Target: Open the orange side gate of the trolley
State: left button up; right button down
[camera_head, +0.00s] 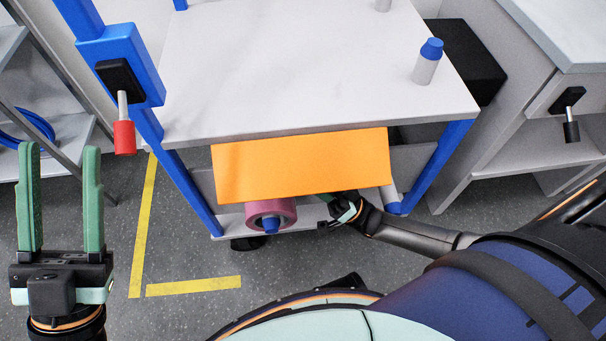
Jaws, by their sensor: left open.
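The orange side gate (300,167) is a flat panel on the near side of the trolley (310,70), just below its white top. I cannot tell from this view how far it is swung. My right gripper (343,208) is at the gate's lower edge, right of its middle. Its fingertips are partly hidden by the panel, so I cannot see whether they touch or grip it. My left gripper (60,165) is open and empty, fingers upward, left of the trolley and well apart from the gate.
A pink roll (272,209) with a blue core sits below the gate. A blue-capped bottle (427,65) stands on the trolley top. A red-handled lever (124,135) is on the left blue post. A grey cabinet (535,110) stands right. Floor with yellow tape (195,286) is clear at left.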

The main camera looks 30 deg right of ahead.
jog(key=shift+w+r, duration=0.1)
dwell(0.4)
jog(key=c, duration=1.2)
grip_release()
pick_arm(q)
jog(key=shift+r, duration=0.1)
pick_arm(e)
jog(key=shift+o, duration=0.2)
